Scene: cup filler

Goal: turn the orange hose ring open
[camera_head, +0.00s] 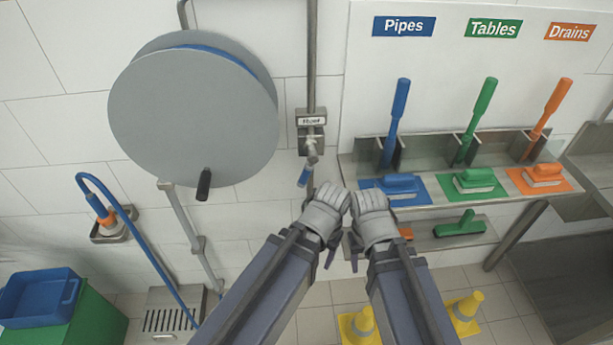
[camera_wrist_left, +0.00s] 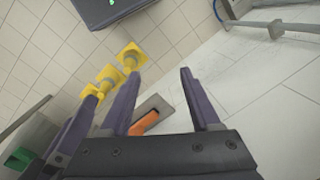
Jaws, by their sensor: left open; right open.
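The orange hose ring (camera_head: 106,219) sits on the blue hose nozzle in a wall holder at the left of the head view. My left gripper (camera_head: 330,258) and right gripper (camera_head: 353,262) are side by side near the middle, well to the right of the ring. Their fingers are small and partly hidden by the wrists there. In the left wrist view, my left gripper (camera_wrist_left: 157,88) is open, with nothing between its fingers. The ring cannot be made out in that view.
A blue hose (camera_head: 143,243) hangs down from the nozzle. A large grey reel (camera_head: 190,108) and a valve (camera_head: 312,140) are on the wall. Blue, green and orange brushes sit on shelves at right. Yellow cones (camera_wrist_left: 129,57) stand on the floor. A green-and-blue bin (camera_head: 40,295) is lower left.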

